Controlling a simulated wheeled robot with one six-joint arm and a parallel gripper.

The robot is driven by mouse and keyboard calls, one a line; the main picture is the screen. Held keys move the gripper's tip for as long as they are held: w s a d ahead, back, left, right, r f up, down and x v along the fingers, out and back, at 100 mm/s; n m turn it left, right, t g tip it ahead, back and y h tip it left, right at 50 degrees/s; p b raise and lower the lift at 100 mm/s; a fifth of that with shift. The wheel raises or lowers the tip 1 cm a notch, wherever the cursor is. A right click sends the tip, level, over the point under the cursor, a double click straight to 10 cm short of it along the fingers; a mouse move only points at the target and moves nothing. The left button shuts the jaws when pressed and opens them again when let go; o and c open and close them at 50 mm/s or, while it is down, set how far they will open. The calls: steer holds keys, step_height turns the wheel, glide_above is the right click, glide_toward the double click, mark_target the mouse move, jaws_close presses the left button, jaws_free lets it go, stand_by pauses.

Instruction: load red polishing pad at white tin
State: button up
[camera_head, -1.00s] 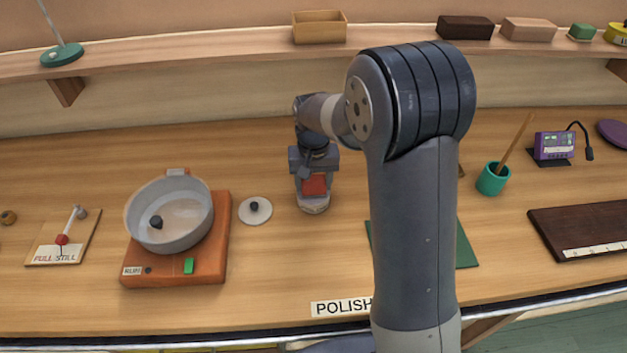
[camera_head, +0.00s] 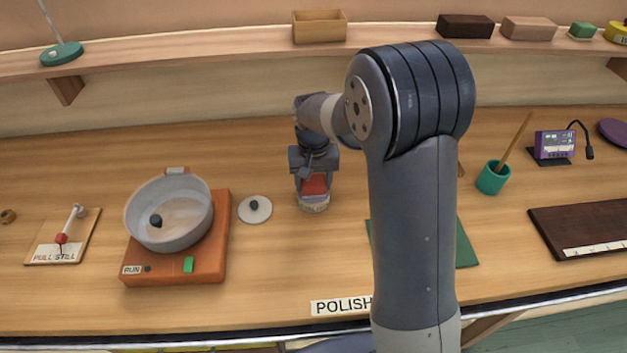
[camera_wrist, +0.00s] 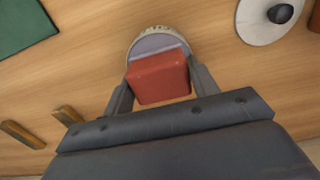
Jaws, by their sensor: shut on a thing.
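The red polishing pad (camera_head: 315,184) is a small red block held between the fingers of my gripper (camera_head: 314,188). In the wrist view the pad (camera_wrist: 159,78) sits between both fingers of my gripper (camera_wrist: 160,85), which are shut on it. Just beyond and below the pad is a round, pale tin (camera_wrist: 158,42) with lettering on its rim. In the head view the tin (camera_head: 315,206) shows under my gripper. The pad covers part of the tin's opening. I cannot tell whether the pad touches the tin's inside.
A white lid with a dark knob (camera_head: 254,209) lies left of the tin. An orange machine with a grey bowl (camera_head: 170,215) stands further left. A green mat (camera_head: 467,250) lies partly behind my arm, and a teal cup (camera_head: 493,179) stands at right. Two wooden sticks (camera_wrist: 22,133) lie nearby.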

mark_target(314, 180)
steer(key=shift+f, duration=0.1)
steer(key=shift+r+p, duration=2.65)
steer(key=shift+r, duration=0.95)
steer(key=shift+f, duration=0.1)
